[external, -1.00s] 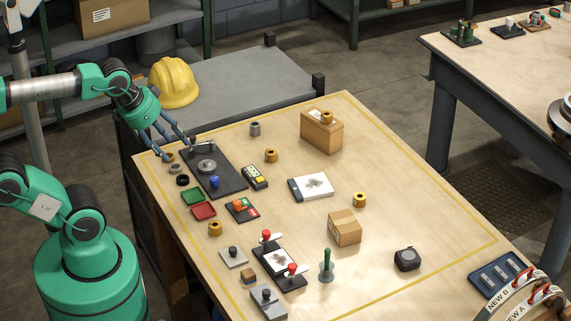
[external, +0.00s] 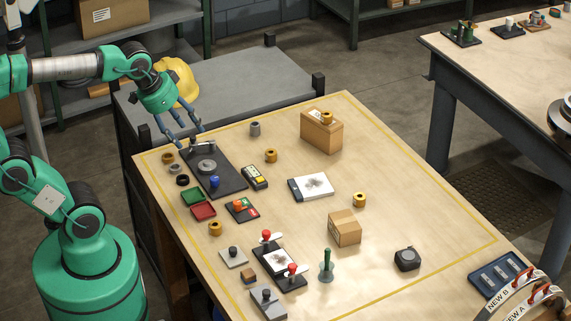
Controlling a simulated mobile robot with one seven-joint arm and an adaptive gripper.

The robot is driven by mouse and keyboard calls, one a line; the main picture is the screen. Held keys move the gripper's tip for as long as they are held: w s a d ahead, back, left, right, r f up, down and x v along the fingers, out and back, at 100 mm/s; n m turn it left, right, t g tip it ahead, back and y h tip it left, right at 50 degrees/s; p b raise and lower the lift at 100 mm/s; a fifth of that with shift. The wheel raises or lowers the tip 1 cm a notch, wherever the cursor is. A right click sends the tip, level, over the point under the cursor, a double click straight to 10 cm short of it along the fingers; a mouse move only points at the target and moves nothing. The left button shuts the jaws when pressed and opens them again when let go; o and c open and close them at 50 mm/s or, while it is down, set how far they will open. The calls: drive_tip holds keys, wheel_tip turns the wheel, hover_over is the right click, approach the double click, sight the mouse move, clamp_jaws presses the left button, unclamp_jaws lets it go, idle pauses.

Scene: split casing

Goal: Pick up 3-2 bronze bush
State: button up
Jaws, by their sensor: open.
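Several bronze or brass-coloured bushes are on the wooden table. One (external: 271,155) stands right of the dark plate, one (external: 359,199) near the small box, and one (external: 215,228) below the red tray. Another (external: 327,117) sits on top of the larger cardboard box. A browner ring (external: 167,158) lies at the table's left edge. No readable label shows which one is 3-2. My gripper (external: 188,141) is open and empty, above the far end of the dark plate, pointing down. It appears apart from every bush.
A dark plate (external: 229,184) holds a grey round part and a blue piece.

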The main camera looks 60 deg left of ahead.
drive_tip(key=w+a+m+g+p, duration=0.1)
drive_tip(key=w+a+p, duration=0.3)
drive_tip(key=w, duration=1)
drive_tip(key=m+g+p, duration=0.3)
drive_tip(key=g+p, duration=0.1)
drive_tip(key=p, duration=0.1)
hover_over(271, 152)
drive_tip(key=d, duration=0.1)
wheel_tip(271, 152, down, 25)
drive_tip(key=shift+s+r, duration=0.1)
drive_tip(key=shift+s, duration=0.1)
drive_tip(key=shift+f, duration=4.3)
drive_tip(key=shift+a+f, duration=0.1)
drive_tip(key=shift+f, duration=2.45)
